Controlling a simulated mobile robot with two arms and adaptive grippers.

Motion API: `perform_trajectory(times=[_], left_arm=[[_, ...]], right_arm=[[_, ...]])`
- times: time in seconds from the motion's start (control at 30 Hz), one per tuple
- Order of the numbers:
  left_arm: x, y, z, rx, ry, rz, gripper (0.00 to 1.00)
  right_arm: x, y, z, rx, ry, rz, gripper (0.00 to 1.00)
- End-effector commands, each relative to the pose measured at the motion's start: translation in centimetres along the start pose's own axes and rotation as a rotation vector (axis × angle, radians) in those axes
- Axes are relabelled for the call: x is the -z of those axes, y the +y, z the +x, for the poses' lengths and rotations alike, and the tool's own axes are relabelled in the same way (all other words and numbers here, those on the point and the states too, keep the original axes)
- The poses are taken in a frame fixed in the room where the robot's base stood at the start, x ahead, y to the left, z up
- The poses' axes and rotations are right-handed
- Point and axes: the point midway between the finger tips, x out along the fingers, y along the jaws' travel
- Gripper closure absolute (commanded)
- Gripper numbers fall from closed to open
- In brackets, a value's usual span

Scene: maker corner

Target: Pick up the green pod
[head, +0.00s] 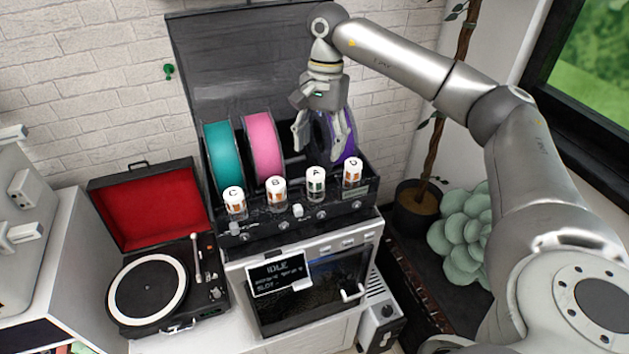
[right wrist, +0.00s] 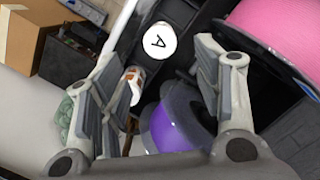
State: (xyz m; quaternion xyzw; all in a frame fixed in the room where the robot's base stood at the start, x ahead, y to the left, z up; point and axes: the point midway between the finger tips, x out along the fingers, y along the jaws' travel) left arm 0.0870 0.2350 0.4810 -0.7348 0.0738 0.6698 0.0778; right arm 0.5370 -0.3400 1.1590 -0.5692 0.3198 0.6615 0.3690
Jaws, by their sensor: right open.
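Several white-capped pods stand in a row on the black rack (head: 340,213), lettered C, B, A and D. The pod marked A (head: 316,183) has a dark, greenish-grey label, the only one that looks green; the pod marked C (head: 235,198), pod B (head: 276,189) and pod D (head: 352,170) show orange labels. My right gripper (head: 320,150) is open and empty, pointing down just above and behind pod A. In the right wrist view, the A cap (right wrist: 158,41) lies between the spread fingers of the right gripper (right wrist: 150,85), apart from them. My left gripper is out of view.
Teal (head: 222,158), pink (head: 264,147) and purple (head: 350,138) spools stand behind the pods, the purple one close to my right fingers. An open record player (head: 148,288) is at left. A machine with an IDLE screen (head: 277,276) is below the rack.

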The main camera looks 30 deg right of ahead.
Motion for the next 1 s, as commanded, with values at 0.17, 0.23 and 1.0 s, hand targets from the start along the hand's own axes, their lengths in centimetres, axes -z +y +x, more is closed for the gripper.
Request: perform_trajectory(times=[0.17, 0.23, 1.0], left_arm=[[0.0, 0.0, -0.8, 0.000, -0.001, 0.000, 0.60], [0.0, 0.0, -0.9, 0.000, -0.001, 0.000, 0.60], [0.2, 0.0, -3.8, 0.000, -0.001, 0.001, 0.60]], right_arm=[[-0.1, 0.0, 2.1, -0.001, -0.001, 0.000, 0.40], [-0.1, 0.0, 2.5, 0.001, -0.001, 0.000, 0.40], [-0.6, -0.1, 7.8, 0.003, -0.002, 0.002, 0.49]])
